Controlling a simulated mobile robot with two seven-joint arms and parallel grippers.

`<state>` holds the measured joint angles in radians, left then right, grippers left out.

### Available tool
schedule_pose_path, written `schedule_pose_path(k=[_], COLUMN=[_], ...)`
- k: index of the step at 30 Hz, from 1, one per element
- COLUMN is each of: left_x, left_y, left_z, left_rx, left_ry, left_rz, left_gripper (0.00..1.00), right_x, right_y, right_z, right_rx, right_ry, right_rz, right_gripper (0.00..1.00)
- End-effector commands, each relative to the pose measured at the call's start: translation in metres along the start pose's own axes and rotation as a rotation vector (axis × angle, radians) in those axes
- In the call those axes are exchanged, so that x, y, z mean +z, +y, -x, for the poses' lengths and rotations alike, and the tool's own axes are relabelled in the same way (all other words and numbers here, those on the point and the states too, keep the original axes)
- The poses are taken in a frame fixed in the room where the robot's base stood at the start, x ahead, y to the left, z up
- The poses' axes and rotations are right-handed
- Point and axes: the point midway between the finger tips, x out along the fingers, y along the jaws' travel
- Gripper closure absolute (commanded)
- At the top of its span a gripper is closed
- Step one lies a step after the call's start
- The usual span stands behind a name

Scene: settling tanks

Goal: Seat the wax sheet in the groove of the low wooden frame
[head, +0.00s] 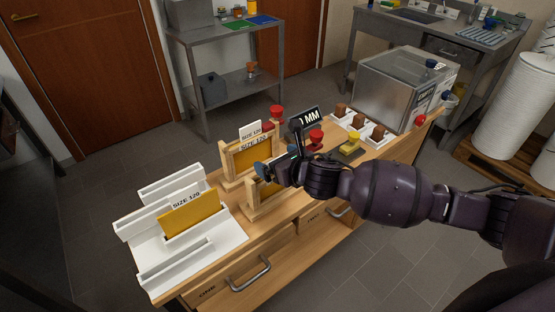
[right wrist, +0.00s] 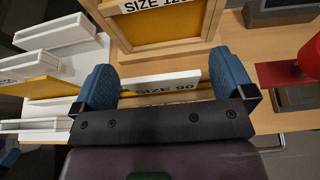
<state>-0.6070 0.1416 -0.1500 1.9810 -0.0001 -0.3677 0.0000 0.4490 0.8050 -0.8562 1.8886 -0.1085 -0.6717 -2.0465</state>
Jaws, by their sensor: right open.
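The low wooden frame (head: 252,213) stands near the bench's front edge, with a yellow wax sheet (head: 263,189) upright in it. My right gripper (head: 272,166) is at the top of this frame and hides part of it. Whether the sheet's lower edge is in the groove is hidden. A taller wooden frame (head: 227,165) behind holds a yellow sheet labelled SIZE 120 (head: 256,154). My left gripper is not in view.
A white rack (head: 155,262) at the bench's left holds a yellow sheet labelled SIZE 120 (head: 190,215). A steel box (head: 395,90) fills the far right end.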

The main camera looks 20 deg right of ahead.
Motion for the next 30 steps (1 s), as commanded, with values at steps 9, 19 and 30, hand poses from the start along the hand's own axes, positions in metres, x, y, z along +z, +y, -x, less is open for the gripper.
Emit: schedule_pose_path(k=[9,19,30], left_x=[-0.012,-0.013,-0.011], left_y=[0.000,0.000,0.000], left_z=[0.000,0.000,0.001], left_rx=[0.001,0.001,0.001], left_ry=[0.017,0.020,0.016], left_rz=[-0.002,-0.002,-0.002], left_gripper=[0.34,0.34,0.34], right_x=[0.000,0.000,0.000], right_y=[-0.001,0.000,0.000], right_z=[0.056,0.101,0.108], right_rx=[0.000,0.000,0.000], right_ry=[0.002,0.000,0.000], right_rz=[0.003,0.001,0.000], right_gripper=[0.00,0.00,0.00])
